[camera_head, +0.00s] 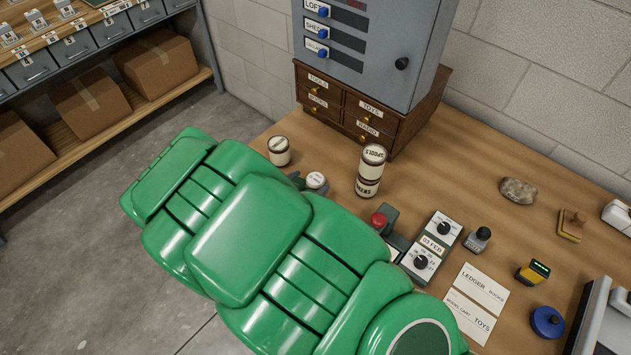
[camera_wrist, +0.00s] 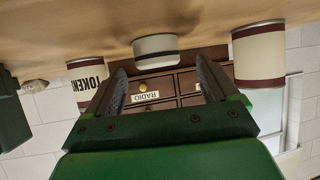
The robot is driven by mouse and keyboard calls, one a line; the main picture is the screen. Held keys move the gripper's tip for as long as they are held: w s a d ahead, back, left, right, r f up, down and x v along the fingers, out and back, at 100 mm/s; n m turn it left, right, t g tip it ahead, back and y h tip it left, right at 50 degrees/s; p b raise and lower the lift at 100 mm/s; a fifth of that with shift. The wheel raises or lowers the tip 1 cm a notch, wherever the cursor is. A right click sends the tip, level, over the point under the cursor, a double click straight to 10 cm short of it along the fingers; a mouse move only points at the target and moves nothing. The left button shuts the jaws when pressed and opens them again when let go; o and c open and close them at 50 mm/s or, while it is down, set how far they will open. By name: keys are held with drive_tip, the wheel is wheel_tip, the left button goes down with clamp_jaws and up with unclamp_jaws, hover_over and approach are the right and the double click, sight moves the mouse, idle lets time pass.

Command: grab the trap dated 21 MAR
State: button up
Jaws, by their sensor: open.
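No label reading 21 MAR is legible in either view. A small round pot with a pale lid (camera_head: 317,181) stands on the bench beside my gripper; marks on its lid are too small to read. In the wrist view, which is upside down, the grey-white pot (camera_wrist: 155,50) sits ahead of my gripper (camera_wrist: 160,78), roughly between the two fingertips. The fingers are spread apart with nothing held. In the head view my green arm hides most of the gripper; only a dark finger part (camera_head: 297,181) shows left of the pot.
A cream tin (camera_head: 279,151) stands to the left, stacked tins (camera_head: 370,170) to the right. A drawer cabinet (camera_head: 345,110) bears a grey box behind. A dial unit reading 03 FEB (camera_head: 432,245), red button (camera_head: 378,220) and cards (camera_head: 476,300) lie right. Shelves (camera_head: 95,130) stand left.

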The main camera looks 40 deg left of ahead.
sight(315, 179)
drive_tip(key=shift+x, duration=2)
drive_tip(key=shift+d, duration=0.1)
drive_tip(key=c, duration=1)
drive_tip(key=shift+c, duration=0.2)
drive_tip(key=shift+r, duration=0.1)
drive_tip(key=shift+r, duration=4.95)
